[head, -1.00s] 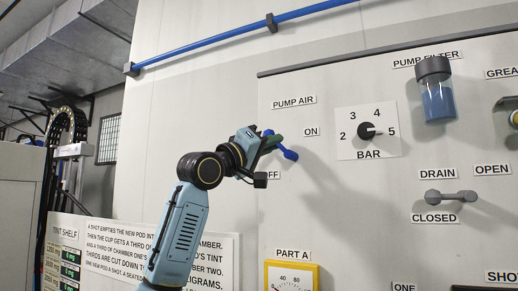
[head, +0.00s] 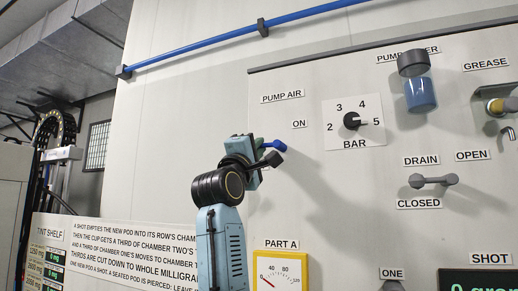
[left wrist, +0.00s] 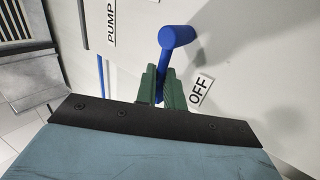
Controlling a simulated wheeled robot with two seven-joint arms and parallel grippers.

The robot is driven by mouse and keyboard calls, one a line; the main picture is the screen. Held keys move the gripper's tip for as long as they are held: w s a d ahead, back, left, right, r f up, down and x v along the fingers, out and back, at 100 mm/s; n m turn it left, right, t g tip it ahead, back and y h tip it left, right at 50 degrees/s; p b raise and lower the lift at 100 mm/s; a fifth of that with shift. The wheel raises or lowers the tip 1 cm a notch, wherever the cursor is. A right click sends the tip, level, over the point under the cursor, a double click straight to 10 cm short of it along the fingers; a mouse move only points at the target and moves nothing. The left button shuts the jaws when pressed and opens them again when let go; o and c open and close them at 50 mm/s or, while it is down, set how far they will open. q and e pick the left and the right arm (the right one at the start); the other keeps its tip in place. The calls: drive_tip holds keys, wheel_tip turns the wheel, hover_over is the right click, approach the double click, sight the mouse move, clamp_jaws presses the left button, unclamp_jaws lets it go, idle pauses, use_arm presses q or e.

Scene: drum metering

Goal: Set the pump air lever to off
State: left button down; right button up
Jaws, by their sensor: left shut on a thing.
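The pump air lever is a blue bar with a round end (head: 278,146), on the wall panel below the PUMP AIR label (head: 282,97) and the ON label (head: 299,124). My left gripper (head: 261,147) is shut on the lever, partly hiding it in the head view. In the left wrist view the green fingers (left wrist: 160,90) close around the blue shaft, and the thick blue end (left wrist: 178,37) stands out beyond them. The OFF label (left wrist: 200,92) is just right of the fingers there; my gripper hides it in the head view. My right gripper is not in view.
Right of the lever is the BAR dial (head: 352,121), pointing near 5. The pump filter (head: 418,82) and the grey drain handle (head: 433,181) are farther right. A yellow-framed gauge (head: 280,272) is below.

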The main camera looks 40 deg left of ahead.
use_arm(q)
drive_tip(key=shift+s+a+f+n+y, duration=0.15)
drive_tip(key=shift+a+n+y, duration=0.1)
drive_tip(key=shift+n+y, duration=0.35)
drive_tip(key=c, duration=1.6)
unclamp_jaws()
drive_tip(key=shift+o, duration=0.5)
drive_tip(key=shift+s+a, duration=0.15)
drive_tip(key=shift+a, duration=0.1)
drive_tip(key=b+v, duration=0.4)
drive_tip(key=v, duration=0.9)
drive_tip(key=shift+s, duration=0.2)
drive_tip(key=shift+d, duration=0.15)
